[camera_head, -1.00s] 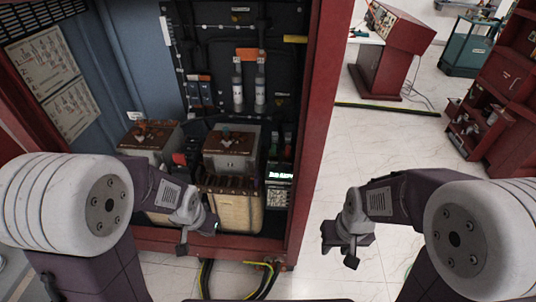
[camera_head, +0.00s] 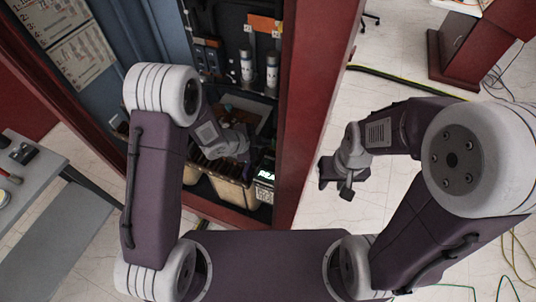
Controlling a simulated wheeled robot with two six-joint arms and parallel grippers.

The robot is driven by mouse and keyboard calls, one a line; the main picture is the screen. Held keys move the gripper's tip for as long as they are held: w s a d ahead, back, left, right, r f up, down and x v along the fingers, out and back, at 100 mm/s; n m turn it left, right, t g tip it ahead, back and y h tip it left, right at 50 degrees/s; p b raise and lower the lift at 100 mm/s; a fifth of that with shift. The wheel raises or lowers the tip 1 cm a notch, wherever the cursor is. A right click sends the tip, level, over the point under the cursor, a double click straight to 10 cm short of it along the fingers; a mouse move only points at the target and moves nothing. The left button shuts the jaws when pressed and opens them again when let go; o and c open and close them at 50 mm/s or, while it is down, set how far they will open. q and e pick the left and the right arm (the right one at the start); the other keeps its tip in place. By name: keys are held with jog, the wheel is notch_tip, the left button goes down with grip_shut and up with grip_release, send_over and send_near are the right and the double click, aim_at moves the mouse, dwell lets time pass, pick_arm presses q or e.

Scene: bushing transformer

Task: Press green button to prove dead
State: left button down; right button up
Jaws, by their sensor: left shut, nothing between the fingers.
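The open red cabinet (camera_head: 305,110) stands ahead. Inside it, low on the right, is a small device with a lit display (camera_head: 265,175) and a pale panel below it. I cannot make out a green button; it may be hidden or too small. My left gripper (camera_head: 250,152) is shut and empty, inside the cabinet opening just above and left of the lit display. I cannot tell whether it touches anything. My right gripper (camera_head: 337,183) hangs over the floor, right of the cabinet, and holds nothing that I can see. Its fingers are too dark to judge.
A cream box (camera_head: 230,190) sits on the cabinet floor under my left wrist. A grey table (camera_head: 60,215) stands at the left.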

pick_arm(q)
jog(key=shift+d, duration=0.15)
jog(key=b, duration=0.8)
send_over(265, 163)
notch_tip(265, 163, down, 9)
jog(key=shift+r, duration=0.1)
jog(key=shift+s, duration=0.1)
dwell(1.5)
jog(key=shift+f, duration=0.4)
jog(key=shift+f+b, duration=0.5)
jog(key=shift+b, duration=0.2)
jog(key=shift+r, duration=0.1)
dwell(0.4)
jog(key=shift+r+p, duration=0.8)
jog(key=shift+r, duration=0.05)
